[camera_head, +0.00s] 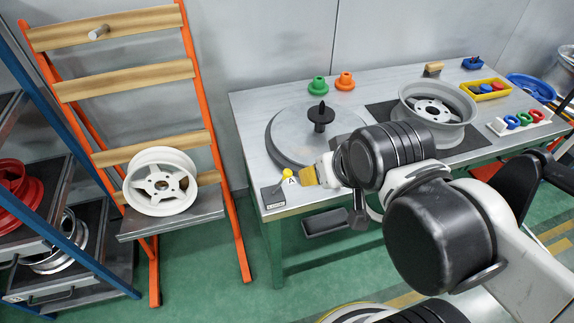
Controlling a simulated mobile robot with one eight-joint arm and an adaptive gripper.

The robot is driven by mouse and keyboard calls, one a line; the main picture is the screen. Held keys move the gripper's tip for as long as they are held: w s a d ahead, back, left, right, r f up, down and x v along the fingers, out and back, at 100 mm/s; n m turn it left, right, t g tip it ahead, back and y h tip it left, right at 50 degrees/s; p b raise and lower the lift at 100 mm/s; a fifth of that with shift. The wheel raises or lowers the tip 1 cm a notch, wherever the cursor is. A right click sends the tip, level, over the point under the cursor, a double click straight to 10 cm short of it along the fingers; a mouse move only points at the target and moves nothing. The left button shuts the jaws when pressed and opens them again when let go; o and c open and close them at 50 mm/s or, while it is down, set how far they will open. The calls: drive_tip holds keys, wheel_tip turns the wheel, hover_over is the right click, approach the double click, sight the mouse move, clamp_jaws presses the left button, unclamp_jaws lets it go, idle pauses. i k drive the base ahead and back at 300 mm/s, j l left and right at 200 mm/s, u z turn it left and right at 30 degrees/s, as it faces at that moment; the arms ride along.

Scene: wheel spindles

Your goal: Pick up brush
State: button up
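A tan and yellow brush-like piece (309,175) shows at the table's left front, right against the left side of my gripper (346,186) in the picture. Its right end is hidden behind the gripper, so I cannot tell whether the fingers hold it. A dark finger of the gripper points down near the table's front edge; the other finger is not clear. A small tan block on a dark base (433,69), which could also be a brush, lies at the back of the table.
The metal table (375,92) holds a round turntable with a black spindle (320,117), a grey wheel rim (437,113), green and orange cones (331,84), a yellow bin (485,90) and a white ring holder (519,122). An orange rack (190,75) with a white wheel stands left.

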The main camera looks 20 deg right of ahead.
sight(432, 68)
drive_tip(key=z, duration=1.4)
